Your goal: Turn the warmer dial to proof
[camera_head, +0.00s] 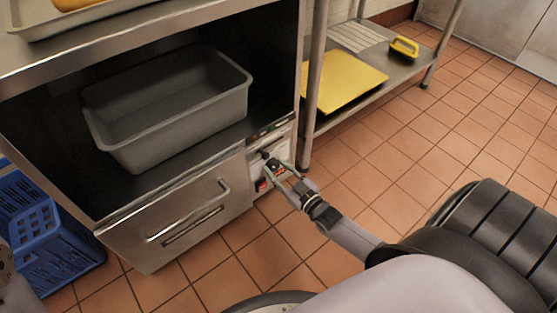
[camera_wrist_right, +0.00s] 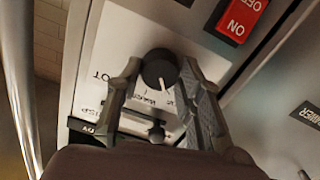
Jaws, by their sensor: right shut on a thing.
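The warmer's black dial (camera_wrist_right: 158,72) sits on a white control panel (camera_wrist_right: 110,50) in the right wrist view. Its white pointer line points down and slightly right in that view, toward printed lettering. The lettering around the dial is partly hidden by the fingers, and I cannot read which setting the pointer marks. My right gripper (camera_wrist_right: 161,66) is shut on the dial, with one finger on each side. In the head view my right gripper (camera_head: 273,166) reaches the panel at the right of the warmer front (camera_head: 170,220).
A red ON/OFF switch (camera_wrist_right: 240,18) is close to the dial. A grey tub (camera_head: 170,110) sits in the open bay above the drawer handle (camera_head: 190,215). A steel shelf with a yellow board (camera_head: 342,82) stands to the right. Blue crates (camera_head: 50,235) stand at left. The tiled floor at right is clear.

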